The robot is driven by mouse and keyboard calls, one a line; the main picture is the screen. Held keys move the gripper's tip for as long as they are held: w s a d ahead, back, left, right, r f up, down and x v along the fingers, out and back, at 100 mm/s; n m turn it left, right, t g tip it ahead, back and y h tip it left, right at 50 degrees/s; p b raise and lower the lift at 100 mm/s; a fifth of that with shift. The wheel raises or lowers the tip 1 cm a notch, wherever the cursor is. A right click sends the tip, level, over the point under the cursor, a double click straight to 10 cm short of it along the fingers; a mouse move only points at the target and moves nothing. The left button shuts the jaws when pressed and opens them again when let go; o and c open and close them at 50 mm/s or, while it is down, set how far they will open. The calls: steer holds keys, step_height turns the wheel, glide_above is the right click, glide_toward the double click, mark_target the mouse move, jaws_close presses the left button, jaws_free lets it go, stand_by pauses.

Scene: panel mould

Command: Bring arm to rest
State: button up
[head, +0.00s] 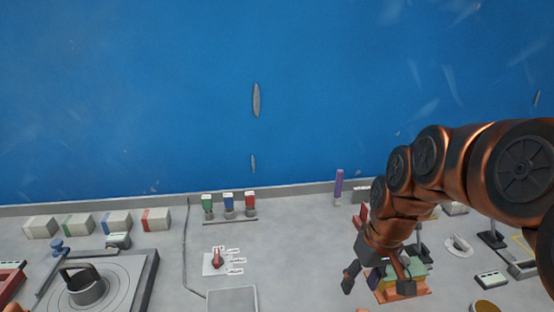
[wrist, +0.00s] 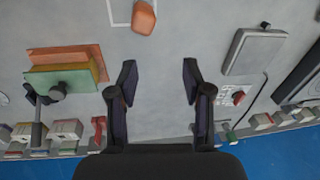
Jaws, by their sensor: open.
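My gripper (head: 377,278) is at the end of my copper-coloured arm, low on the right in the head view. In the wrist view my gripper (wrist: 156,82) shows two dark fingers spread apart with only grey surface between them. It is open and empty. In the head view it is beside and partly in front of a stack with green and orange parts (head: 412,285). In the wrist view the orange and green block (wrist: 65,68) lies left of the fingers, apart from them.
A red-handled switch (head: 216,259) with labels stands left of my gripper. Green, blue and red-topped pieces (head: 228,203) and a purple upright piece (head: 338,186) stand near the blue wall (head: 150,90). A round grey fixture (head: 87,287) is at lower left. An orange piece (wrist: 144,17) lies ahead of the fingers.

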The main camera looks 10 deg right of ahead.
steer(key=s+a+f+g, duration=0.1)
steer(key=s+a, duration=0.2)
steer(key=s, duration=0.5)
steer(key=s+a+f+g+h, duration=0.1)
steer(key=s+a, duration=0.2)
steer(key=s, duration=0.6)
steer(key=shift+a+f+m+g, duration=0.15)
steer(key=shift+f+m+g, duration=0.05)
steer(key=shift+m+g, duration=0.1)
